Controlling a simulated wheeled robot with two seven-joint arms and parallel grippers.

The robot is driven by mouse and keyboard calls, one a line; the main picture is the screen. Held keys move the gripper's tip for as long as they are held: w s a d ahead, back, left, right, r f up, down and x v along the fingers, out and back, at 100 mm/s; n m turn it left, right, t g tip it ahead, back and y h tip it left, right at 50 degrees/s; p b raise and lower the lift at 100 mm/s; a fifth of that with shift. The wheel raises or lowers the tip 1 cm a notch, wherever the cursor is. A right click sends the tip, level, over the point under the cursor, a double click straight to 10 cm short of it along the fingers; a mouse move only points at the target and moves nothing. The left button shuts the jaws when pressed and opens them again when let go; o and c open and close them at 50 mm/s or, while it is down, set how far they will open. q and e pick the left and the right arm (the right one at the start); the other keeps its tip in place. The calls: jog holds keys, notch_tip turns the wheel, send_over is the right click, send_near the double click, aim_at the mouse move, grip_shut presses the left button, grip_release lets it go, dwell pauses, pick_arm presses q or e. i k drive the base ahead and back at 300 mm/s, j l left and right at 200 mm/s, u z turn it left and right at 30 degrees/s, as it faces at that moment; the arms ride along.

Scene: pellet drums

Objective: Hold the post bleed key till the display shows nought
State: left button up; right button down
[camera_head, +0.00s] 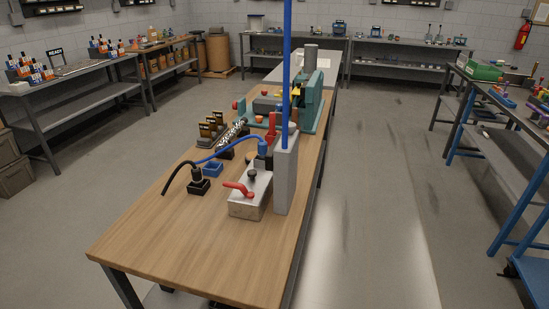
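A grey upright post (286,178) stands on the right edge of the wooden bench, with a tall blue pole (287,60) rising above it. A red part (271,127) shows beside the post's upper left. A metal box (246,205) stands left of the post's foot, with a red lever (238,188) and a dark knob (252,174) on top. I cannot tell which part is the bleed key. No readable display shows. A blue hose (225,151) runs to a blue fitting (263,147) near the post. Neither gripper is in view.
The near part of the wooden bench (190,245) is clear. A teal machine (309,105) stands behind the post. Side benches line the room, with open floor (380,190) at the right.

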aim_at(252, 173)
jog(key=i+l, duration=0.2)
jog(key=l, duration=0.2)
jog(key=i+l, duration=0.2)
jog(key=l, duration=0.15)
jog(key=i+l, duration=0.15)
jog(key=l, duration=0.25)
jog(key=i+l, duration=0.2)
jog(key=l, duration=0.2)
